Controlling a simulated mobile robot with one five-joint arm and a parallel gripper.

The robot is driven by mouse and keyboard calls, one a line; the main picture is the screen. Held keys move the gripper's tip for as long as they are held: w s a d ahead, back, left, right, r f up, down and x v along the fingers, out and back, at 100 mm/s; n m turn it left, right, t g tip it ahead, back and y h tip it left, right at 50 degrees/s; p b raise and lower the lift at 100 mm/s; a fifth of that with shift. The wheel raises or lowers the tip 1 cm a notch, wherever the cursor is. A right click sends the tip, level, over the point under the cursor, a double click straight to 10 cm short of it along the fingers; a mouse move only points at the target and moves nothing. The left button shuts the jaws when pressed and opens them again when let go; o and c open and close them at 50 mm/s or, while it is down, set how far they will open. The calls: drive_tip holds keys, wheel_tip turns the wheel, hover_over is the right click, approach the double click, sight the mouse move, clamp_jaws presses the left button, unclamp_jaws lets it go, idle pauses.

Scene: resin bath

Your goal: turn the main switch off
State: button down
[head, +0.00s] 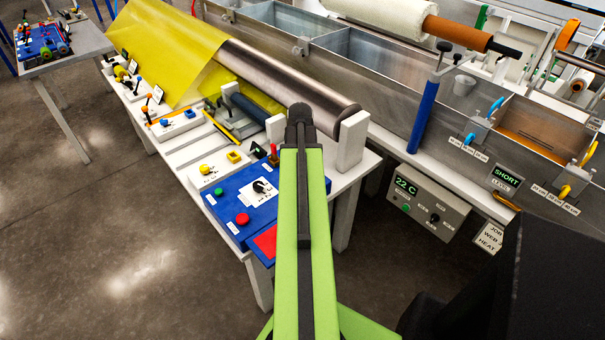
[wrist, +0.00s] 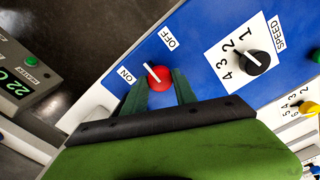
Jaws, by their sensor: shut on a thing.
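The main switch is a round red knob (wrist: 160,73) with a white pointer line on the blue panel (wrist: 205,35). In the wrist view its pointer slants up and left, between the ON label (wrist: 127,75) and the OFF label (wrist: 169,40). My gripper (wrist: 159,84) has its two dark green fingers on either side of the knob and is shut on it. In the head view the blue panel (head: 222,206) shows, but my green arm hides the switch and the fingers.
A black speed knob (wrist: 257,62) sits beside the switch. A green button (head: 218,190) and a red button (head: 242,219) are on the same panel. A heater box (head: 428,208) reading 22 C is to the right. Open floor lies left of the bench.

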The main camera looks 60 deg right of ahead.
drive_tip(key=m, duration=0.5)
drive_tip(key=shift+s+d+m, duration=0.15)
drive_tip(key=shift+d+m, duration=0.05)
drive_tip(key=shift+m, duration=2.1)
drive_tip(key=shift+s, duration=0.1)
drive_tip(key=c, duration=1)
unclamp_jaws()
